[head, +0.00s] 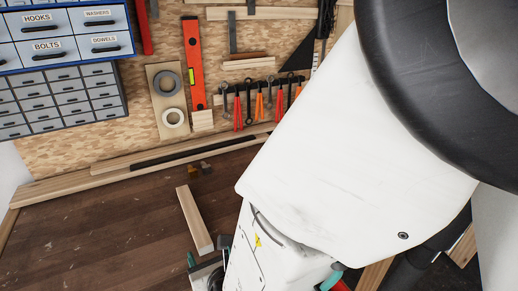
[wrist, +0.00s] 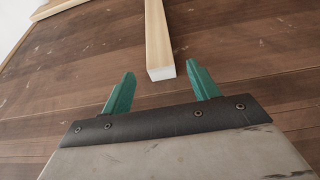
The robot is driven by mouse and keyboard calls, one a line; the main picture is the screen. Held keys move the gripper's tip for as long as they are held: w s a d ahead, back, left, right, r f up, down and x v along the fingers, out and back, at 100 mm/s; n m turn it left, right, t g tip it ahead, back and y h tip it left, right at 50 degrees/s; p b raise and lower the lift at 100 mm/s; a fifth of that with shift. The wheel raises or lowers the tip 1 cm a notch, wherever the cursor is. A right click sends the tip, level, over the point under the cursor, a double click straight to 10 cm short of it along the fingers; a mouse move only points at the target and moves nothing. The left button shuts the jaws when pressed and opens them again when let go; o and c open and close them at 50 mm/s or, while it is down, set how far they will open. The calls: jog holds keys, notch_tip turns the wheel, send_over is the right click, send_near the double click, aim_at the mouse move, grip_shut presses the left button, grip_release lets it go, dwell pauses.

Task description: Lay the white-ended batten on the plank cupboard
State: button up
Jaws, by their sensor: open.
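The white-ended batten (head: 194,218) is a pale wooden bar lying on the dark bench top. In the wrist view the batten (wrist: 158,35) points toward me, and its white end face (wrist: 161,73) shows between the tips of my green fingers. My gripper (wrist: 160,80) is open and empty, with a finger to each side of that end. In the head view my gripper (head: 207,254) is at the batten's near end, partly hidden by my arm. I cannot make out a plank cupboard in either view.
The bench top (head: 100,235) is clear to the left of the batten. Wooden strips (head: 75,187) and a black bar (head: 190,150) lie along the back edge. A tool board with a red level (head: 194,65) and blue drawers (head: 60,40) stands behind. My arm hides the right side.

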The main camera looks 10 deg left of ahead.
aim_at(202, 238)
jog(key=x, duration=0.4)
jog(key=r+x, duration=0.1)
jog(key=x, duration=0.2)
jog(key=shift+w+a, duration=0.2)
jog(key=shift+w, duration=0.1)
jog(key=c, duration=1.2)
jog(key=shift+r, duration=0.1)
